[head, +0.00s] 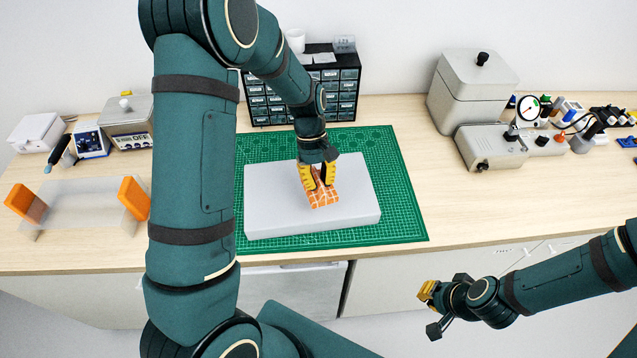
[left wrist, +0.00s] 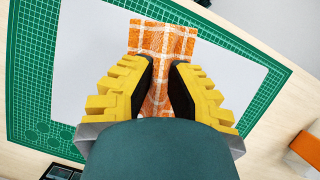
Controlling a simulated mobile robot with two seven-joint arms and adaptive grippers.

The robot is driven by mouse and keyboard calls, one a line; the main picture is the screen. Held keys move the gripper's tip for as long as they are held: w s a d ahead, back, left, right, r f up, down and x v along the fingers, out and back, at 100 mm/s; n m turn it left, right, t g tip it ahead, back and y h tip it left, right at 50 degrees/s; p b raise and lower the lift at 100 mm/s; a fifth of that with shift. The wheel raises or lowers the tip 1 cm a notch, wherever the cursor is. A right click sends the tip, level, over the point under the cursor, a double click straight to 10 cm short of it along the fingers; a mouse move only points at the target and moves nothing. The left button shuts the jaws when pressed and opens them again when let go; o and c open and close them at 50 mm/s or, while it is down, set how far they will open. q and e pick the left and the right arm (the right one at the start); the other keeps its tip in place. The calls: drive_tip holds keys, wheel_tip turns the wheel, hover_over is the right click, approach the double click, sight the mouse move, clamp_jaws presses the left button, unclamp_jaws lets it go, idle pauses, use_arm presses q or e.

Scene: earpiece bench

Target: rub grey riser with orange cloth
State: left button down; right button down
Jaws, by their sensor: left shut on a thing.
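The grey riser (head: 270,210) is a flat pale block lying on the green cutting mat; its top also shows in the left wrist view (left wrist: 85,75). The orange cloth (head: 322,198) has a white check pattern and rests on or just over the riser's top, right of its middle. My left gripper (head: 318,180) points down and is shut on the cloth; the cloth also shows between its yellow fingers in the left wrist view (left wrist: 160,90). Whether the cloth presses on the riser is hard to tell. My right gripper (head: 428,292) is off the bench's front edge, its fingers too small to read.
The green mat (head: 405,210) lies under the riser. A black drawer cabinet (head: 345,95) stands behind it. A clear holder with orange ends (head: 132,198) is at left. A grey box (head: 470,90) and instruments stand at right. Bare wood lies right of the mat.

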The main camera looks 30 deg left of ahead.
use_arm(q)
drive_tip(key=shift+r, duration=0.1)
drive_tip(key=shift+r, duration=1.45)
